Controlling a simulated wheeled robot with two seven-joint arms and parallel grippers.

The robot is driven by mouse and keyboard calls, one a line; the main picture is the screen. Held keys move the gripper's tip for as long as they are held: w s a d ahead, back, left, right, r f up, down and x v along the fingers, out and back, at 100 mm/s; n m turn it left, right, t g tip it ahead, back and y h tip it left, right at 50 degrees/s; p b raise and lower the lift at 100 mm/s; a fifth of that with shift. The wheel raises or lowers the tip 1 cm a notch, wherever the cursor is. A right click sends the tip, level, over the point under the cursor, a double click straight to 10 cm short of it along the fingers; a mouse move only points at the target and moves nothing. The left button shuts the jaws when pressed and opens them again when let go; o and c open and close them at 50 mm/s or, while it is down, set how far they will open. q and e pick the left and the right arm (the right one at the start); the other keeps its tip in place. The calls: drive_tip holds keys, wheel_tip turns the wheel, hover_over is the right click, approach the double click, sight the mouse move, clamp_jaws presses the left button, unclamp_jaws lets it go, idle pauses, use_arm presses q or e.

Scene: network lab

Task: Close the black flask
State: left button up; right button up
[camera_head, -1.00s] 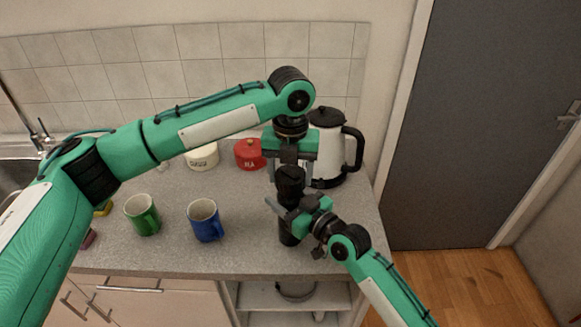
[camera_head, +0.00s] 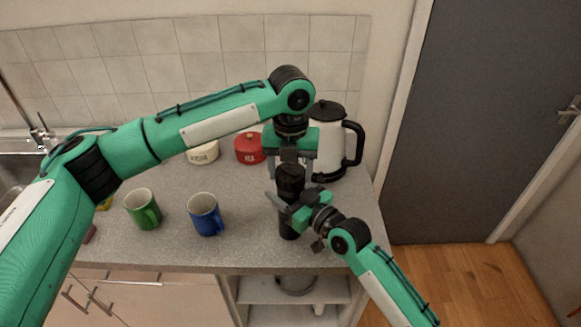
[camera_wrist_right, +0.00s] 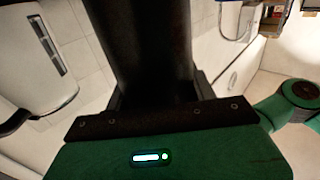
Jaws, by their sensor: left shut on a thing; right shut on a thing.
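My right gripper (camera_head: 287,204) comes from the lower right and is shut around the flask below the top. In the right wrist view the dark flask body (camera_wrist_right: 150,45) rises between the fingers, and its ends are out of sight.
A white kettle (camera_head: 327,135) with black handle stands close behind my left gripper. A blue mug (camera_head: 204,215) and green mug (camera_head: 142,209) stand to the left. Red (camera_head: 250,149) and cream (camera_head: 203,154) canisters stand behind. The counter between mugs and flask is clear.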

use_arm(q)
drive_tip(key=shift+f, duration=0.2)
drive_tip(key=o, duration=0.9)
use_arm(e)
clamp_jaws()
use_arm(q)
drive_tip(key=shift+o, duration=0.2)
drive_tip(key=shift+r, duration=2.3)
drive_tip(key=shift+c, duration=0.4)
